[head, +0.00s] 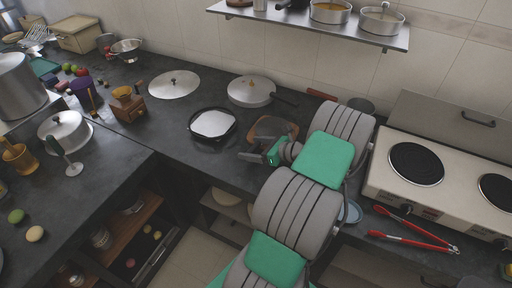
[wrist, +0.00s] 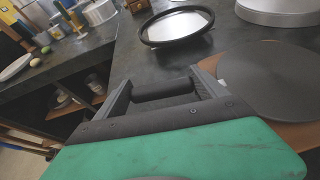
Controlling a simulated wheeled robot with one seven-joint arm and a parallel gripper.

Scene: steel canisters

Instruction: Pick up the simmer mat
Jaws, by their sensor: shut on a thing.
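A flat dark grey disc (wrist: 270,80), which looks like the simmer mat, lies on a brown board (wrist: 303,133) in the wrist view. In the head view the brown board (head: 290,128) is just beyond my gripper (head: 251,157). In the wrist view my gripper (wrist: 163,95) is shut on a dark, bar-like thing (wrist: 163,89) that fills the gap between its fingers. The disc is to the right of the right finger. I cannot tell whether the bar is part of the disc. My arm hides some of the counter.
A black-rimmed pan (head: 212,123) is left of the gripper. A lidded pot (head: 250,91) stands behind, with a flat lid (head: 174,84) beside it. A hob (head: 450,165) and red tongs (head: 412,232) are at right. A shelf (head: 310,24) hangs above.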

